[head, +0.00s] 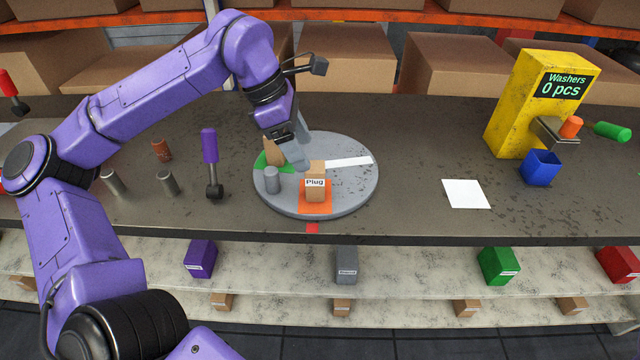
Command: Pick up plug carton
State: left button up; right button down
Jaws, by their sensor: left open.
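The plug carton (315,190) is a small brown box with a white "Plug" label. It stands upright on the orange patch of a round grey turntable (345,200), near its front edge. My right gripper is out of view.
A grey cylinder (271,179) and another brown carton (273,151) stand close by on the turntable. A purple-handled lever (210,160) and metal cylinders stand left. Right are a white square (466,194), a blue cup (540,168) and a yellow washer dispenser (535,105).

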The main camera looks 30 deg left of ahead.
aim_at(319, 180)
pick_arm(q)
jog(key=x, duration=0.3)
jog(key=p+x, duration=0.1)
jog(key=x, duration=0.6)
jog(key=shift+w+a+f, duration=0.1)
jog(key=shift+a+f, duration=0.15)
jog(key=c, duration=1.1)
